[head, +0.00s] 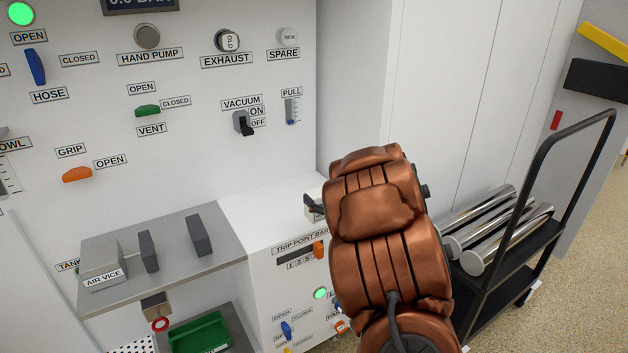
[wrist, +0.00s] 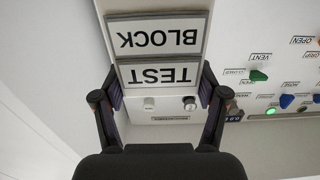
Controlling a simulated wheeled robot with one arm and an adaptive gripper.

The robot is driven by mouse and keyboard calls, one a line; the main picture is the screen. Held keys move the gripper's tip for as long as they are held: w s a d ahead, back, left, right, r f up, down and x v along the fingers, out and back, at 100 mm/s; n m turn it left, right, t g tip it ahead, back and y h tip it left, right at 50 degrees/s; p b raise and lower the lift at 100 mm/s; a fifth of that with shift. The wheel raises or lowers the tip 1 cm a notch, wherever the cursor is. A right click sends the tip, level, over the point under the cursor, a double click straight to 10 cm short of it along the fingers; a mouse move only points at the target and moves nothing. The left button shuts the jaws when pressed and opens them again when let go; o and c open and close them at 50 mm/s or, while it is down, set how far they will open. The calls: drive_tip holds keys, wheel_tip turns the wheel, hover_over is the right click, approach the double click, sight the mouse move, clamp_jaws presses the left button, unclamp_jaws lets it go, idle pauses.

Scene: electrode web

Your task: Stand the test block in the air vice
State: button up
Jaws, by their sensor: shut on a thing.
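The test block (wrist: 160,56) is a pale grey block with white labels that read TEST and BLOCK, upside down in the wrist view. My gripper (wrist: 161,84) is shut on it, one dark finger on each side. In the head view my copper-coloured arm hides most of the gripper and the block. The air vice (head: 101,265) sits on a grey shelf at the lower left of the head view. Its two dark upright jaws stand apart, with nothing between them. My gripper is to the right of the vice, apart from it.
A wall panel with an orange GRIP lever (head: 77,174) rises behind the vice. A white cabinet (head: 270,215) stands right of the vice shelf. A black trolley (head: 500,290) with several metal cylinders is at the right. A green tray (head: 200,335) lies below the shelf.

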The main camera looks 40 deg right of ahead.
drive_tip(key=shift+w+d+p, duration=0.3)
drive_tip(key=shift+w+p, duration=0.35)
drive_tip(key=shift+p, duration=0.1)
drive_tip(key=w+d+f+b, duration=0.1)
drive_tip(key=w, duration=0.2)
drive_tip(key=w+d+f, duration=0.2)
drive_tip(key=w, duration=0.1)
drive_tip(key=w+d+f+b, duration=0.1)
drive_tip(key=w+f, duration=0.1)
drive_tip(key=w, duration=0.1)
drive_tip(key=shift+w+d+b, duration=0.3)
drive_tip(key=shift+d+b, duration=0.05)
drive_tip(key=shift+d, duration=0.05)
drive_tip(key=shift+r, duration=0.15)
drive_tip(key=o, duration=1.4)
